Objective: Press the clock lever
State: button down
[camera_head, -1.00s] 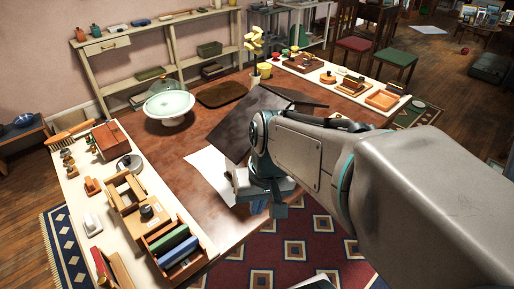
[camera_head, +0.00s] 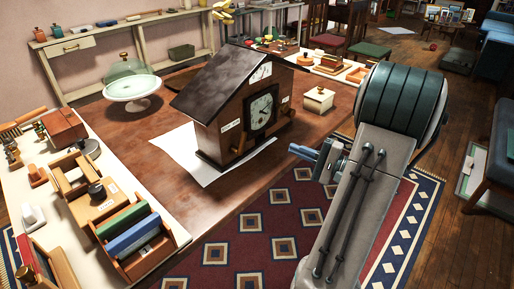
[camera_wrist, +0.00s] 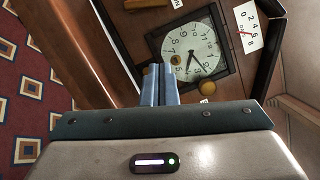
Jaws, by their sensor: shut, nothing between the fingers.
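The clock (camera_head: 232,122) is a dark wooden house shape with a sloped roof, upright on a white sheet on the table. Its round dial (camera_head: 261,112) faces my arm; the dial also shows in the wrist view (camera_wrist: 191,51). A small wooden lever or knob (camera_head: 289,109) sticks out at its right side beside a white label, and another (camera_head: 238,143) shows at the lower left. My gripper (camera_head: 298,151) is shut and empty, right of the clock front, apparently apart from it. In the wrist view its blue fingertips (camera_wrist: 160,72) overlap the dial's edge and hide part of a brown knob.
A small cream box with a knob (camera_head: 318,101) stands on the table right of the clock. A domed cake stand (camera_head: 132,88) is behind left. A cream side board (camera_head: 60,205) with wooden trays and books lies at left. The rug in front is clear.

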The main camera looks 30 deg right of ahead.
dwell(0.3)
send_near(252, 132)
jog(key=x, duration=0.5)
jog(key=shift+b, duration=0.3)
jog(key=a, duration=0.2)
jog(key=a+r, duration=0.1)
jog(key=shift+s, duration=0.35)
jog(key=shift+s+a+r, duration=0.15)
jog(key=shift+a, duration=0.25)
jog(key=shift+d+b, duration=0.1)
jog(key=shift+b, duration=0.3)
